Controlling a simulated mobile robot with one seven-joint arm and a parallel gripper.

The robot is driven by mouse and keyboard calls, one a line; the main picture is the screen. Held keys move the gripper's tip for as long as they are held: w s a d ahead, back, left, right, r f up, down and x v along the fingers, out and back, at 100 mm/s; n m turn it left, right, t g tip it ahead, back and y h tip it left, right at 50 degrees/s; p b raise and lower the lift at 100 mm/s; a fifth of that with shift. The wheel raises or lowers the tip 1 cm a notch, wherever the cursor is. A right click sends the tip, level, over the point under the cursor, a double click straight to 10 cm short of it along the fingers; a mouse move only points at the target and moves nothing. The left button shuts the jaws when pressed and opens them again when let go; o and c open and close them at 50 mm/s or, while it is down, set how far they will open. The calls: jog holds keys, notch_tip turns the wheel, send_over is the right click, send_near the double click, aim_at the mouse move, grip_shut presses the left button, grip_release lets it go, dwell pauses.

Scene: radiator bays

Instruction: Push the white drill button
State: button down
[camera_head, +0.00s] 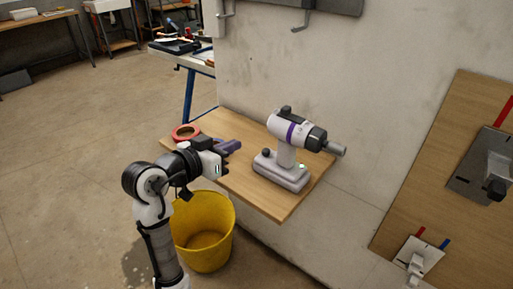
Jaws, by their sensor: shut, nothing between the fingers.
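A white drill (291,130) with a purple band and a dark grey chuck stands upright on a wooden shelf (240,185). Its chuck points right. A small pale, slightly green button-like spot (301,166) shows on top of its base, right of the handle. A dark round knob (266,152) sits on the base, left of the handle. My gripper (233,147) is shut and empty, left of the drill and above the shelf. Its purple-grey fingers point right, towards the drill, with a gap between. I cannot tell the exact height of the fingertips.
A red tape roll (186,132) lies at the shelf's back left, behind my arm. A yellow bucket (205,235) stands on the floor below the shelf's front left. A wall is behind the shelf. A wooden board (440,170) with fixtures is at the right.

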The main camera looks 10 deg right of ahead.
jog(key=p, duration=0.2)
send_over(259, 158)
jog(key=shift+w+a+f, duration=0.1)
jog(key=shift+a+f, duration=0.1)
jog(key=shift+f, duration=0.75)
notch_tip(259, 158, down, 3)
jog(key=shift+r, duration=0.2)
jog(key=shift+s+d+f, duration=0.15)
jog(key=shift+s+f, duration=0.05)
jog(key=shift+f, duration=0.6)
